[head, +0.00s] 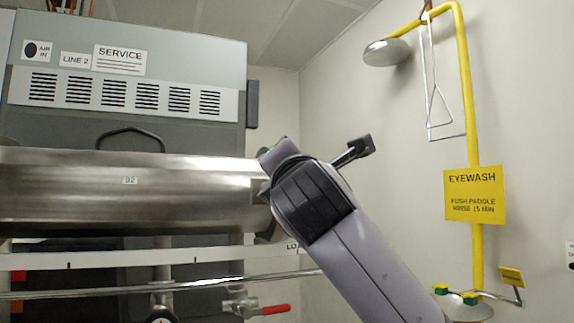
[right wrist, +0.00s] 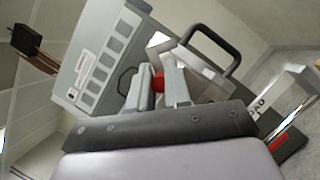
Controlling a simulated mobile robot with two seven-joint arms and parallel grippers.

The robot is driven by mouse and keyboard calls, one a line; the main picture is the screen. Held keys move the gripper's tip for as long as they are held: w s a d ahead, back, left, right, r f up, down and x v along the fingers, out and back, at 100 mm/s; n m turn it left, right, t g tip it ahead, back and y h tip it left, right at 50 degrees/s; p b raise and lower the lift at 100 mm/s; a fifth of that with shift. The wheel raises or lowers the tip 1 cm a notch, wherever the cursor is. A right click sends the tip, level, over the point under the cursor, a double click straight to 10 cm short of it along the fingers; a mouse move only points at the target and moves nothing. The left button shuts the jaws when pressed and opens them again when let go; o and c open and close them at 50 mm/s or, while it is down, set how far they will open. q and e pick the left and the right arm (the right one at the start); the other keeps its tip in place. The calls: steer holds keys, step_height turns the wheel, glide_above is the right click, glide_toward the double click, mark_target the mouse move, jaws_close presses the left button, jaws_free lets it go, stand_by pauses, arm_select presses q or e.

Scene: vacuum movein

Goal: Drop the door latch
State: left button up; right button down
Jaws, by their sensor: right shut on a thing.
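My right gripper (right wrist: 158,73) shows its two grey fingers in the right wrist view, shut on a red knob (right wrist: 158,83), which I take to be part of the door latch. Most of the latch is hidden behind the fingers. In the head view my right arm comes up from the bottom right to the right end of a shiny metal cylinder (head: 100,190). The fingers and the knob are hidden there behind my wrist. A dark bar-like handle (head: 355,150) sticks out to the right of my wrist. My left gripper is in neither view.
A grey service cabinet (head: 190,55) stands behind the cylinder. A pale rail (head: 150,257) and a thin metal pipe run below it, with a red-handled valve (head: 275,310). A yellow eyewash pipe (head: 468,90) stands at the right wall. The space between my wrist and the eyewash looks free.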

stand_by(0.3)
steer(key=c, duration=1.1)
jaws_free()
steer(key=shift+s+f+b, duration=0.2)
steer(key=shift+s+b, duration=0.15)
steer(key=shift+s, duration=0.15)
steer(key=shift+b+v, duration=1.15)
steer(key=shift+v, duration=1.95)
